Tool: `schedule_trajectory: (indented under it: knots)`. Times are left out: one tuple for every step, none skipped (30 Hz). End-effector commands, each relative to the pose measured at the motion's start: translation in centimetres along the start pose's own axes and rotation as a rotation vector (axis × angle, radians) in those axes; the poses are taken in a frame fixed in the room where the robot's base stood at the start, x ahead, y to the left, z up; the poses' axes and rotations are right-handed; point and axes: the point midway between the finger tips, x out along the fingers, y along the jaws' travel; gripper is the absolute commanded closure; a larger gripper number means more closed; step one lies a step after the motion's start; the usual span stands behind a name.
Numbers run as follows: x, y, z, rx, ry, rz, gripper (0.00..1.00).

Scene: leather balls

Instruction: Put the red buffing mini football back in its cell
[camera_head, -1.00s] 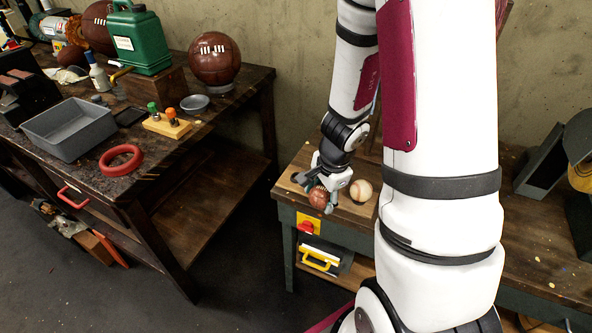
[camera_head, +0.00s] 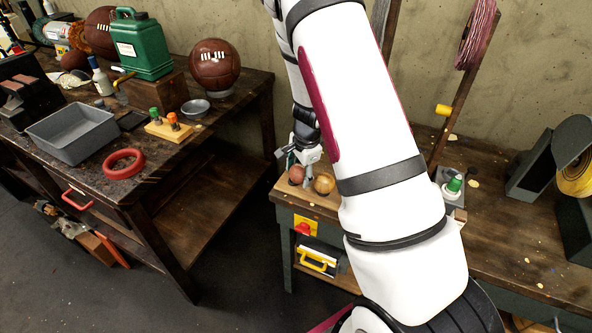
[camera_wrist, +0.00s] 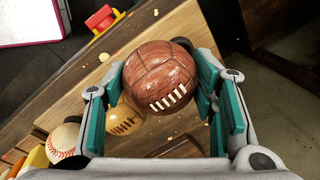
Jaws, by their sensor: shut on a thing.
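The red-brown mini football with white laces (camera_wrist: 160,76) is between the teal pads of my gripper (camera_wrist: 168,98) in the wrist view. In the head view my gripper (camera_head: 301,163) holds the football (camera_head: 296,174) over the left end of the right-hand bench. I cannot make out the football's cell, nor tell whether the ball touches the wood below.
A white baseball (camera_wrist: 64,141) is at the lower left of the wrist view. A red knob on a yellow plate (camera_head: 304,227) is on the bench front. The left bench (camera_head: 183,143) carries several objects.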

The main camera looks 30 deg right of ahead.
Motion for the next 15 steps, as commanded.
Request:
schedule_trajectory:
  knots:
    - [0.3,-0.8,-0.2,-0.002,0.002,0.0,0.68]
    - [0.4,-1.2,-0.2,-0.003,0.001,0.0,0.68]
    - [0.6,-1.7,-0.3,-0.002,0.002,0.001,0.68]
    - [0.6,-1.9,-0.3,-0.002,0.001,0.001,0.68]
    - [0.7,-2.2,-0.4,-0.001,0.001,0.0,0.68]
    - [0.7,-2.4,-0.4,-0.001,0.001,0.0,0.68]
    - [0.8,-2.5,-0.4,0.0,0.001,0.0,0.68]
    - [0.8,-2.7,-0.5,0.0,0.001,0.0,0.68]
    - [1.0,-3.1,-0.5,0.0,0.001,0.0,0.68]
    - [1.1,-3.5,-0.6,0.0,0.001,0.0,0.68]
    - [1.2,-3.9,-0.6,-0.002,0.001,0.0,0.68]
    - [1.5,-4.3,-0.7,-0.002,0.002,0.001,0.68]
    - [2.1,-3.9,-0.7,0.001,0.0,0.005,0.68]
    - [2.5,-3.7,-0.7,0.003,-0.001,0.005,0.68]
    - [3.1,-3.6,-0.7,0.002,-0.001,0.005,0.68]
